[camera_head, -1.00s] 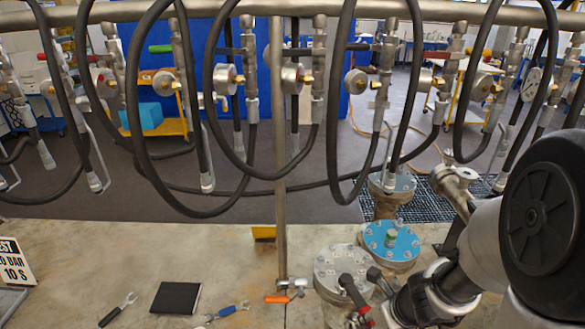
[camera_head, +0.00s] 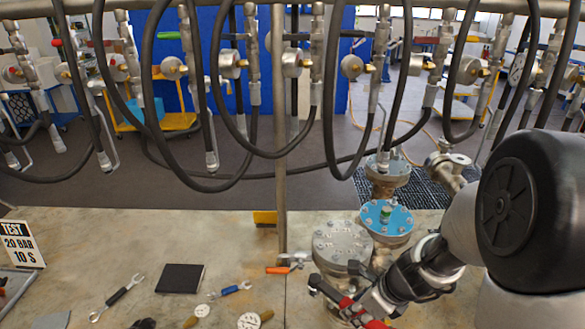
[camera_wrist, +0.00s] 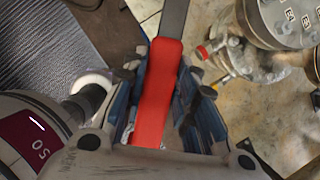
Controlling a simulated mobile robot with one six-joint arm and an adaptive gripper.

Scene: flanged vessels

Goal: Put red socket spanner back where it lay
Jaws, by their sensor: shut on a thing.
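My gripper (camera_head: 362,308) is shut on the red socket spanner (camera_head: 349,303). It is low in front of the grey-flanged vessel in the head view. The spanner's dark shaft points up and left from the jaws. In the wrist view the red handle (camera_wrist: 158,90) lies between the two blue-sided fingers of my gripper (camera_wrist: 168,75), and its dark shaft runs out of the top of the picture. The socket end is not clear in either view. I cannot tell how far the spanner is above the bench (camera_head: 235,250).
A grey-flanged vessel (camera_head: 343,243) and a blue-flanged one (camera_head: 386,217) stand beside my arm. Hoses (camera_head: 270,150) hang behind.

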